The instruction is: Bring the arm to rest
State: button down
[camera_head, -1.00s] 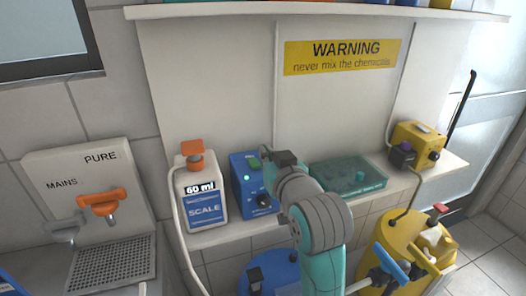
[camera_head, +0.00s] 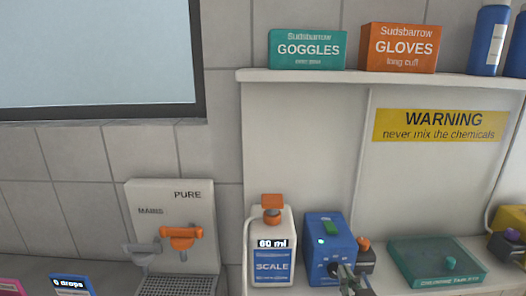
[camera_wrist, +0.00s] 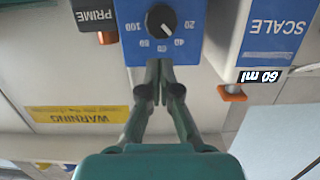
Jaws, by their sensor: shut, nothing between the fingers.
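My gripper (camera_head: 354,284) shows at the bottom edge of the head view, in front of the lower right of the blue dosing box (camera_head: 328,240). The rest of my arm is out of that view. In the wrist view my gripper (camera_wrist: 160,66) is shut and empty, its fingers together. The fingertips appear close to the front of the blue box (camera_wrist: 190,45), by its black dial (camera_wrist: 161,20). I cannot tell whether they touch it.
A white SCALE bottle (camera_head: 270,250) stands left of the blue box. A small dark PRIME unit (camera_wrist: 93,15) with an orange button is beside it. A teal tray (camera_head: 432,262) lies to the right. A shelf (camera_head: 300,76) holding boxes runs above.

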jog(key=s+f, duration=1.8)
jog(key=s, duration=0.2)
jog(key=s+f+g, duration=0.1)
jog(key=s, duration=2)
jog(key=shift+s+d+g, duration=0.25)
jog(key=shift+s+g, duration=0.05)
jog(key=shift+s, duration=0.1)
jog(key=shift+f, duration=0.1)
